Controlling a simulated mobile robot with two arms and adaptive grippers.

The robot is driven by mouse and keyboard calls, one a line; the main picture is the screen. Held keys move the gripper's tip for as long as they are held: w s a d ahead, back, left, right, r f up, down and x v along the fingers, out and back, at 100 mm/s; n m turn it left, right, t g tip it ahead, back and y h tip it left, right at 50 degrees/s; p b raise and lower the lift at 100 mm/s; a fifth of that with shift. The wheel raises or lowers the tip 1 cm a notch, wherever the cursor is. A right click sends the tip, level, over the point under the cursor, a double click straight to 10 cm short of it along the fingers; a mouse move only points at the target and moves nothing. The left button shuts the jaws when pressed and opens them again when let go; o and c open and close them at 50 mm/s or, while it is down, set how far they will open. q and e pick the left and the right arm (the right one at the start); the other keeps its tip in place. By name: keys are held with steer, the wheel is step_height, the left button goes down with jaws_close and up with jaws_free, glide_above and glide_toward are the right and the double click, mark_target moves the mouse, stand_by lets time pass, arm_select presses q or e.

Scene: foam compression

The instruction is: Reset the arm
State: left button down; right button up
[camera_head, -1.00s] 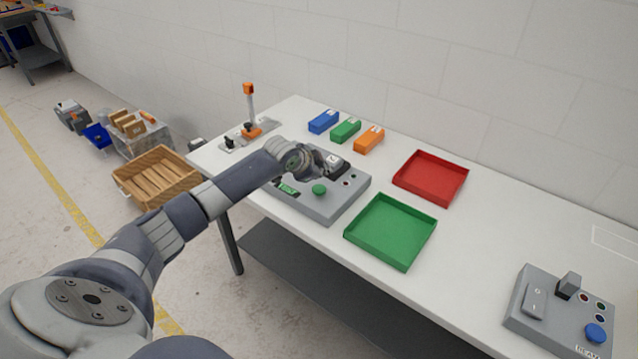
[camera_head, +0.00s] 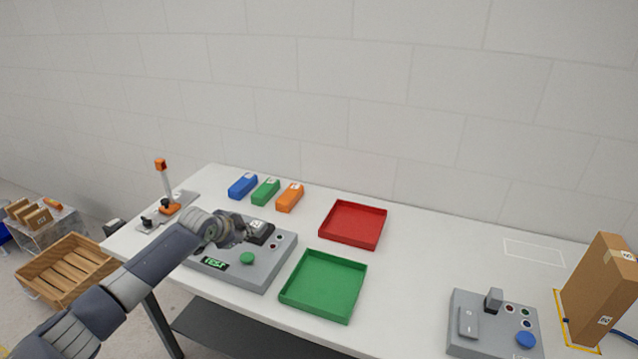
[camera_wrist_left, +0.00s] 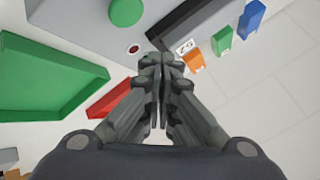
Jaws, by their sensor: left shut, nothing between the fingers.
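My left arm comes in from the left in the head view. Its gripper (camera_head: 262,232) is over the grey test device (camera_head: 275,272), which has a green button (camera_head: 247,258) and a lit panel marked TEST. In the left wrist view my left gripper (camera_wrist_left: 160,60) is shut, its fingers together with nothing between them. The device (camera_wrist_left: 70,20) lies beyond the fingertips there, with its green button (camera_wrist_left: 126,11). Whether the fingertips touch the device cannot be told. My right gripper is not in view.
Blue (camera_head: 243,186), green (camera_head: 266,191) and orange (camera_head: 290,197) blocks stand behind the device. A red tray (camera_head: 353,224) and a green tray (camera_head: 323,286) lie to its right. A second control box (camera_head: 493,325) and a cardboard box (camera_head: 600,290) are farther right. An orange-topped lever (camera_head: 165,188) stands left.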

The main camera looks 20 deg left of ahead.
arm_select(q)
steer(key=s+d+f, duration=0.3)
steer(key=d, duration=0.1)
steer(key=s+d+f+g+h, duration=0.1)
steer(key=s+d+f, duration=0.2)
steer(key=d, duration=0.2)
steer(key=s+d+f+g, duration=0.1)
steer(key=s+d+f, duration=0.2)
steer(key=d, duration=0.1)
steer(key=shift+s+d+h, duration=0.3)
steer(key=shift+s+d, duration=0.1)
steer(key=s+d+f+g, duration=0.1)
steer(key=s+d+f, duration=0.2)
steer(key=s+d, duration=0.5)
steer(key=s+r+n+g+y, duration=0.1)
steer(key=s+r+n, duration=0.15)
steer(key=s, duration=0.95)
steer(key=s+r+n+g, duration=0.2)
steer(key=s+n, duration=0.2)
steer(key=s, duration=0.8)
step_height(320, 180, down, 29)
steer(key=s+g+b, duration=0.1)
steer(key=s+b, duration=0.1)
steer(key=s+a+f+g+b, duration=0.1)
steer(key=s+a+f, duration=0.2)
steer(key=s+f, duration=1.4)
steer(key=shift+a+f+b, duration=0.15)
steer(key=shift+b, duration=0.15)
